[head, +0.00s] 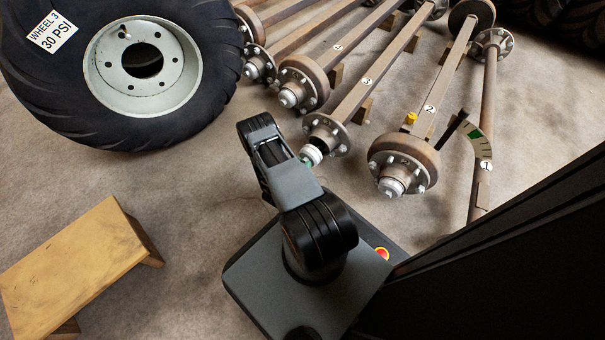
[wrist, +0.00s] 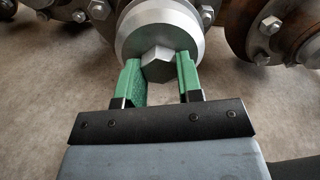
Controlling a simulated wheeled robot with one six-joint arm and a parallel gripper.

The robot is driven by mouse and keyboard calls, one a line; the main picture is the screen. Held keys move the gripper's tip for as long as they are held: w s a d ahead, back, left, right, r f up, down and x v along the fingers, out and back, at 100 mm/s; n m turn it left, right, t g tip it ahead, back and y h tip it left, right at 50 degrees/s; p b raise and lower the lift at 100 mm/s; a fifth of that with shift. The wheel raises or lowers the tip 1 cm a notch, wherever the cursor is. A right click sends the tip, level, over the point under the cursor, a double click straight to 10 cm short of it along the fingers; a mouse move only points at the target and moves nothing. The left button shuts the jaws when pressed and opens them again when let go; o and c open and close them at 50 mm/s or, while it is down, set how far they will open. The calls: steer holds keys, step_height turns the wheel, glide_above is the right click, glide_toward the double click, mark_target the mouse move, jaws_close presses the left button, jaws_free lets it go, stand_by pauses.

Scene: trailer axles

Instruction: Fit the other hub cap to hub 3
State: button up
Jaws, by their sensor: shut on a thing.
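A silver hub cap (wrist: 170,18) with a hex nose (wrist: 158,66) fills the top middle of the wrist view. My gripper (wrist: 160,75) has its green jaws shut on the two sides of the hex nose. In the head view my gripper (head: 308,159) is mostly hidden by my arm, and the pale cap (head: 314,152) shows at its tip. Hub 3 (head: 329,133), a studded flange on the axle labelled 3 (head: 366,84), is directly beyond the cap. The cap covers the hub's centre in the wrist view. I cannot tell whether the cap touches the hub.
Neighbouring axles carry a hub with a brown drum (head: 303,82) on the left and another drum (head: 403,160) on the right, both with grey caps. A gauge (head: 468,133) stands at right. A large wheel (head: 110,70) and a wooden stool (head: 80,265) are left, with bare floor between.

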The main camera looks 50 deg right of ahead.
mark_target(309, 158)
steer(key=shift+a+f+n+t, duration=0.1)
steer(key=shift+f+n+t, duration=0.2)
steer(key=shift+f+t, duration=0.35)
steer(key=shift+f+b, duration=0.1)
steer(key=shift+b, duration=0.2)
steer(key=shift+w+d, duration=0.2)
steer(key=shift+d, duration=0.75)
steer(key=shift+w+d, duration=0.15)
steer(key=shift+d, duration=0.75)
steer(key=shift+w+d, duration=0.15)
steer(key=shift+d, duration=0.6)
steer(key=o, duration=1.1)
steer(key=shift+c, duration=0.2)
steer(key=shift+a, duration=0.15)
steer(key=s+a+p, duration=0.2)
steer(key=a+p, duration=0.2)
steer(key=a, duration=0.9)
steer(key=shift+s+a, duration=0.15)
steer(key=shift+s, duration=0.05)
